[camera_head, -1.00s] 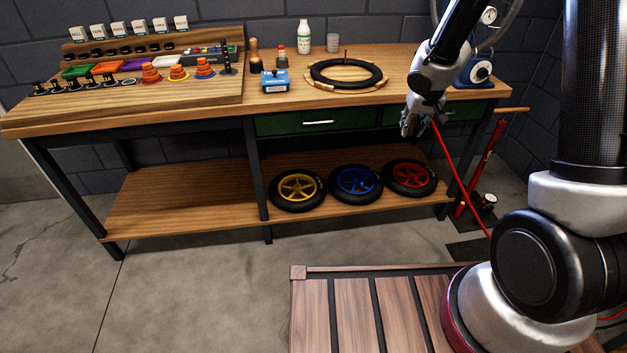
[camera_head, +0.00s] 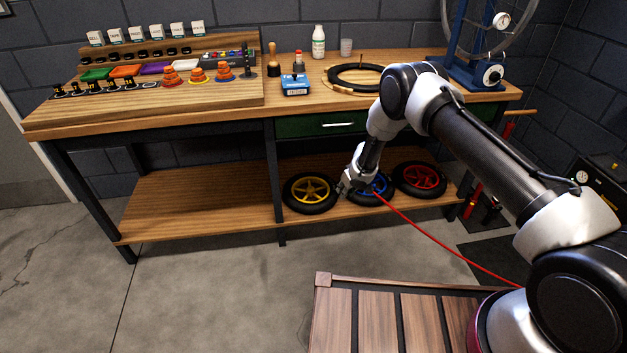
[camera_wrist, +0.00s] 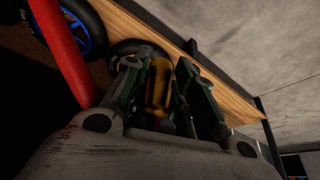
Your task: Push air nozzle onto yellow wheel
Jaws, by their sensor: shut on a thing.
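The yellow wheel (camera_head: 311,192), a black tyre with a yellow spoked rim, lies on the lower shelf at the left of a row. My gripper (camera_head: 346,186) is just right of it, over the gap beside the blue wheel (camera_head: 368,190). In the wrist view my gripper (camera_wrist: 160,85) is shut on the air nozzle (camera_wrist: 158,85), a dark yellow-brown piece between the fingers. Its red hose (camera_head: 440,236) runs off to the lower right. Part of a tyre (camera_wrist: 130,47) shows beyond the fingers. The nozzle's tip and any contact with a wheel are hidden.
The red wheel (camera_head: 420,178) lies right of the blue one. The bench top (camera_head: 150,115) hangs over the shelf (camera_head: 190,205), and a dark leg (camera_head: 278,180) stands left of the yellow wheel. The shelf's left half is bare. A slatted wooden platform (camera_head: 370,320) stands in front.

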